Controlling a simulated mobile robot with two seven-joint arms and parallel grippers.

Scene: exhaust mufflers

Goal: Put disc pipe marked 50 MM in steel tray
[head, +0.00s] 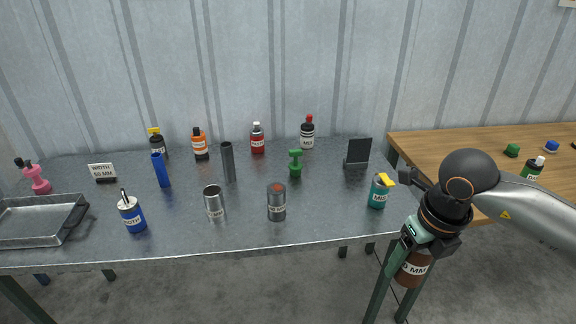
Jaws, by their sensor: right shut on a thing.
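My right gripper (424,246) is shut on a brown cylinder (413,268), which hangs below it in front of the table's right front corner. The cylinder's white label is partly hidden and shows "0 MM"; its first digit is unclear. The steel tray (72,226) lies at the table's left end, looks empty, and is far from the right gripper. A dark grey cylinder (277,206) with a red mark on top and an MM label stands near the front middle. A silver labelled cylinder (214,204) stands left of it. My left gripper is not in view.
On the metal table (330,215) stand a blue bottle (132,216), a teal can (378,194), a dark tube (228,162), a green dumbbell-shaped piece (295,163) and a sign (102,172). Several bottles line the back. A wooden table (430,148) stands at right.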

